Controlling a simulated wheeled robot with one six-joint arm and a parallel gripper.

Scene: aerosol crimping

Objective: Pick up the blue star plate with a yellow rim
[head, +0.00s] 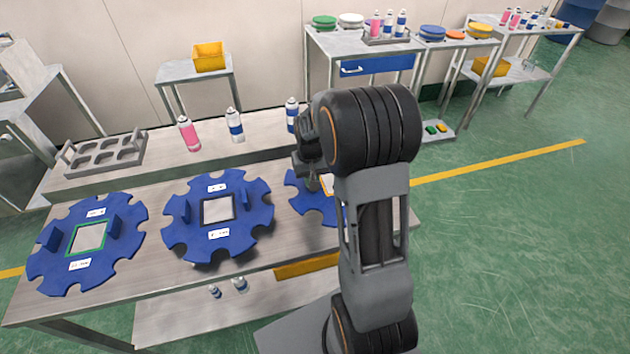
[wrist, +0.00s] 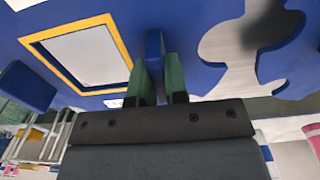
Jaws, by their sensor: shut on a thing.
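The blue star plate with a yellow rim (head: 308,204) is at the right end of the bench in the head view, mostly hidden behind my arm. In the wrist view the same plate (wrist: 190,18) fills the top, with a yellow rim around its square opening. My gripper (wrist: 156,82) is shut on an upright blue tab of this plate, one green-padded finger on each side. In the head view my gripper (head: 312,178) is over the plate, its fingertips hidden. I cannot tell whether the plate touches the bench.
A blue star plate with a dark-rimmed opening (head: 250,205) lies just left. A green-rimmed star plate (head: 128,232) lies farther left. Behind them on a raised shelf stand a pink can (head: 189,134), a blue-and-white can (head: 235,126), another can (head: 292,115) and a grey rack (head: 102,156).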

